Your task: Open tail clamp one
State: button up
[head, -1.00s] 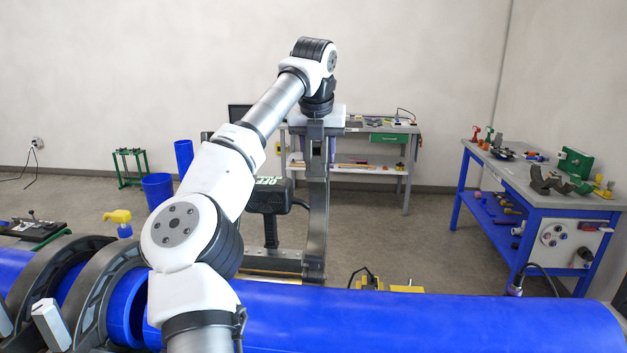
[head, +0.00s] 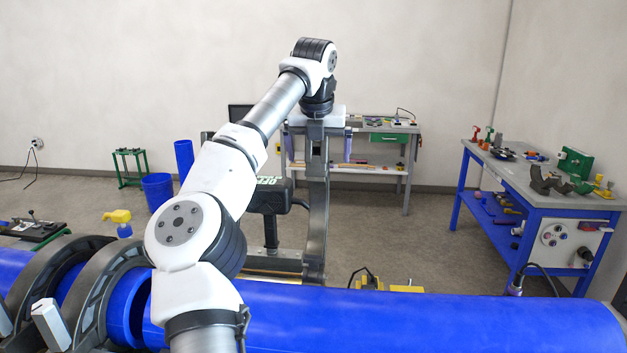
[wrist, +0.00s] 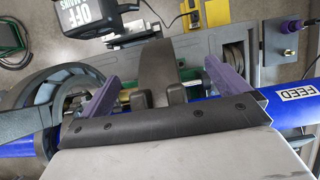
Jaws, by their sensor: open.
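A grey curved clamp arm (head: 317,225) stands upright behind the blue pipe (head: 420,315) in the head view, swung up rather than lying over the pipe. No label shows that it is tail clamp one. My gripper (head: 329,150) is at its top end, with purple fingers spread to either side. In the wrist view my gripper (wrist: 164,84) is open, and the grey clamp arm (wrist: 158,70) lies between the fingers with gaps on both sides. The pipe there carries a FEED label (wrist: 296,94).
Other grey clamps (head: 105,290) arch over the pipe at left. A black box with a sign (head: 270,197) stands left of the upright arm. A blue-framed workbench (head: 540,180) is at right and a grey bench (head: 375,130) at the back. Floor between them is clear.

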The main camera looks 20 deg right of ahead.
notch_tip(320, 180, up, 6)
jog(key=shift+w+d, duration=0.1)
jog(key=shift+r, duration=0.4)
